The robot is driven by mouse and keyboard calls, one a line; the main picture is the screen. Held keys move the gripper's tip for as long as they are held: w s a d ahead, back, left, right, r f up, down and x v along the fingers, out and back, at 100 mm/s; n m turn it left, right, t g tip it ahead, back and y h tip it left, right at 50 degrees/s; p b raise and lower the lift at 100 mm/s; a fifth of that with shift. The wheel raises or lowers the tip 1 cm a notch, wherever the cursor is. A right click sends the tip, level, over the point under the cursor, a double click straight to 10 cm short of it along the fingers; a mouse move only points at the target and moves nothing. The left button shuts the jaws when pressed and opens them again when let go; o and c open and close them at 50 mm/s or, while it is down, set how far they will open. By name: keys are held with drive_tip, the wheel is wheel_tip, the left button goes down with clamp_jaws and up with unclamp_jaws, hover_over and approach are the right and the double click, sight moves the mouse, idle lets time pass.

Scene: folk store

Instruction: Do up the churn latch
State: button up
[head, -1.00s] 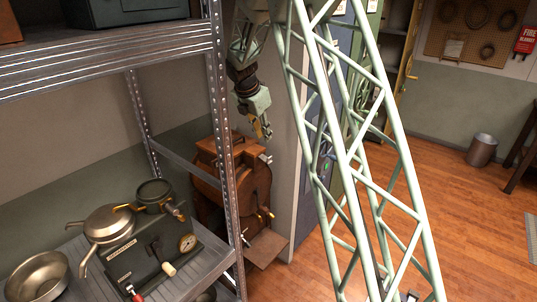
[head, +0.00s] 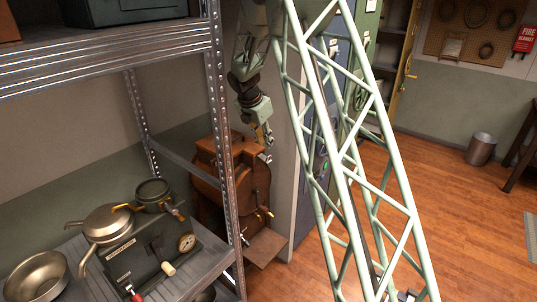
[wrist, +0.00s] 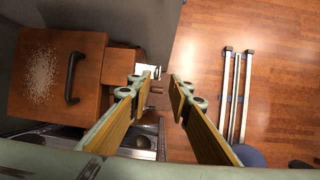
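The wooden churn (head: 232,190) stands behind the shelf post in the head view. From above in the wrist view, its brown lid (wrist: 45,65) has a dark handle and a pale speckled patch. A small pale metal fitting, which looks like the latch (wrist: 151,72), sits at the churn's right side. It shows small in the head view (head: 267,158); whether it is fastened cannot be told. My gripper (wrist: 157,82) is open and empty, its fingertips to either side of the fitting's right end as seen from above. Contact cannot be told. In the head view, my gripper (head: 265,138) is above the churn's upper right edge.
A metal shelf (head: 222,150) stands close on the left. It holds a control box with a gauge (head: 187,242), pans (head: 108,224) and a bowl (head: 40,275). A tall cabinet (head: 312,190) is right of the churn. Wooden floor (head: 460,220) lies open farther right.

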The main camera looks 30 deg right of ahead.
drive_tip(key=shift+x, duration=4.4)
drive_tip(key=shift+c, duration=0.2)
clamp_jaws()
